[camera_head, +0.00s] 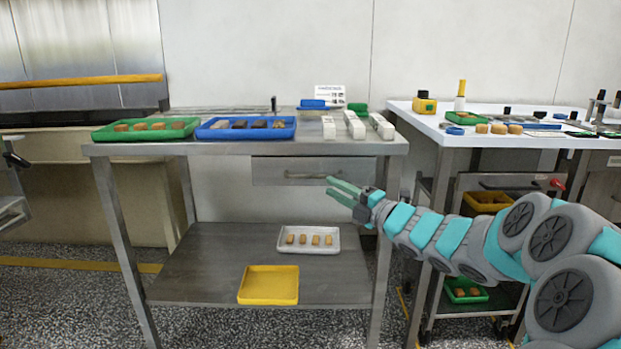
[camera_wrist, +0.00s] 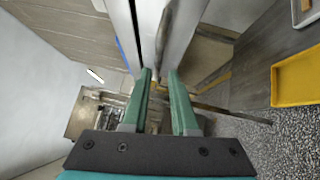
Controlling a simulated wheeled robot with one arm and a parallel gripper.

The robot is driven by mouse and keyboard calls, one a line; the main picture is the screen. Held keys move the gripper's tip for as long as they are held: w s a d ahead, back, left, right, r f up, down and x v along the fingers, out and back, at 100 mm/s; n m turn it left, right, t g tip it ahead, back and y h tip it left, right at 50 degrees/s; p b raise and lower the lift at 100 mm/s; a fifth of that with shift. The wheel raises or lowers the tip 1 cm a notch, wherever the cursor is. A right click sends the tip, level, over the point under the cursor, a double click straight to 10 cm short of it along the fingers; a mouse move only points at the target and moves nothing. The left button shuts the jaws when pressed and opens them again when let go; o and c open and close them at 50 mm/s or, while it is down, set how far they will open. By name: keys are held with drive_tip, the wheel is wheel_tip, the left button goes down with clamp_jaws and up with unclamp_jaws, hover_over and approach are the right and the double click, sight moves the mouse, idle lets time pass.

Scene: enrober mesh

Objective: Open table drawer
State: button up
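The table drawer (camera_head: 315,171) is a flat grey steel front under the right part of the steel table's top, and it looks shut. Its bar handle (camera_head: 303,175) runs horizontally across the front. My gripper (camera_head: 335,186) is just right of the handle and slightly lower in the head view, with its green fingers pointing left. In the wrist view, my gripper (camera_wrist: 159,74) has its fingers apart with nothing held between them. A metal bar, seemingly the handle (camera_wrist: 163,42), shows just beyond the fingertips; I cannot tell whether they touch it.
The steel tabletop (camera_head: 240,148) carries a green tray (camera_head: 105,134), a blue tray (camera_head: 205,134) and white blocks (camera_head: 355,126). Its lower shelf (camera_head: 205,265) holds a white tray (camera_head: 283,248) and a yellow tray (camera_head: 268,285). A white-topped table (camera_head: 440,137) stands to the right.

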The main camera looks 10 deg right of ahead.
sight(315, 178)
drive_tip(key=shift+y, duration=0.3)
drive_tip(key=shift+p+x, duration=0.55)
drive_tip(key=shift+x, duration=3.4)
drive_tip(key=shift+s+a, duration=0.1)
drive_tip(key=shift+c, duration=0.4)
clamp_jaws()
